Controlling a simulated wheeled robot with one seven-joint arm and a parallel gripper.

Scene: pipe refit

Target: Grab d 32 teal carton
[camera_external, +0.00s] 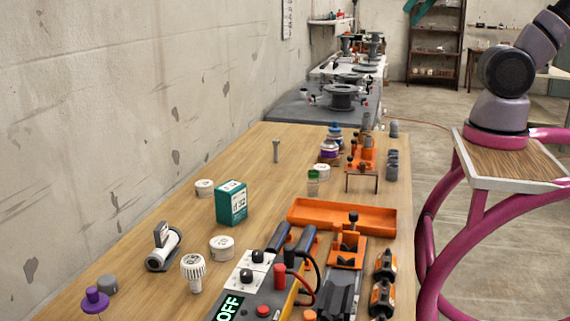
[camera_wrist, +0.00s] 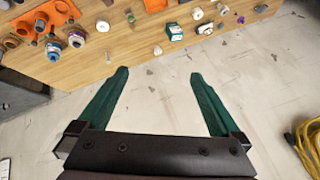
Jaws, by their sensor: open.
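The teal carton (camera_external: 231,203) stands upright on the wooden table, left of the middle, with a white label that seems to read "d 32". In the wrist view the teal carton (camera_wrist: 174,31) is small, near the table edge at the top. My gripper (camera_wrist: 158,75) shows in the wrist view with two dark green fingers wide apart and nothing between them. It is well away from the carton.
White round caps (camera_external: 222,246) and (camera_external: 204,188) stand close to the carton. A grey-white pipe piece (camera_external: 163,250) lies to its left. Table behind the carton is mostly clear.

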